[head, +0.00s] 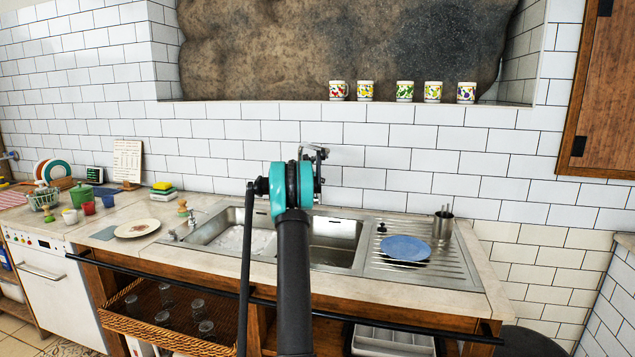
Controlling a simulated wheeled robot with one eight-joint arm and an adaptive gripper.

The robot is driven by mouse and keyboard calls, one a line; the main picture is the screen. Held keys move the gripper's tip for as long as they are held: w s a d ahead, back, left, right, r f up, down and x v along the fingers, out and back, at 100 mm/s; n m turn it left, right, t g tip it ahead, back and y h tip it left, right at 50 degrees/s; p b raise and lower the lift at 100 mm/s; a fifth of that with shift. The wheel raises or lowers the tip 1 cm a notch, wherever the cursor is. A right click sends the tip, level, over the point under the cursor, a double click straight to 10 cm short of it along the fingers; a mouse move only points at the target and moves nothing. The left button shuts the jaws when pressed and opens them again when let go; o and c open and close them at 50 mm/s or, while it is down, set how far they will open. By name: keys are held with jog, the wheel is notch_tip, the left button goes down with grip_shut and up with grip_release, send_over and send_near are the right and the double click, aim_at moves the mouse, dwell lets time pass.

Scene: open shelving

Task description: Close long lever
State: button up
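I cannot clearly make out a long lever. Small metal tap fittings (190,220) stand at the left end of the sink, too small to tell how any handle is set. My arm rises through the middle of the head view. My gripper (317,155) is at its far end, in front of the white tile wall and above the back of the sink. It is seen from behind, partly hidden by the teal joint, and I cannot tell whether its fingers are apart. I see nothing held in it.
The metal sink (350,262) has two basins and a drainboard, where a blue plate (405,248) and a utensil holder (443,225) stand. A white plate (138,228) lies on the left counter. Several mugs (405,91) line the ledge. A dark rail (400,318) runs along the counter front.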

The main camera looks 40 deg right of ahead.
jog(key=v, duration=1.2)
dwell(0.4)
jog(key=s+a+f+m+y, duration=0.2)
jog(key=s+a+f+m, duration=0.2)
jog(key=s+a, duration=0.45)
jog(key=s+a+f+m+y, duration=0.25)
jog(key=s+a+m, duration=0.25)
jog(key=a, duration=0.7)
jog(key=s+a+f+m+y, duration=0.2)
jog(key=s+a+f+m, duration=0.2)
jog(key=s+a, duration=0.45)
jog(key=s+a+f+m+g+y, duration=0.1)
jog(key=s+a+f+m, duration=0.4)
jog(key=s+a, duration=0.6)
jog(key=s+a+f+m+g+y, duration=0.1)
jog(key=s+a+f+m+y, duration=0.3)
jog(key=s+a+f, duration=0.6)
jog(key=s+m, duration=0.1)
jog(key=s, duration=0.4)
jog(key=shift+s+a+g, duration=0.2)
jog(key=shift+a+g, duration=0.1)
jog(key=shift+a, duration=0.1)
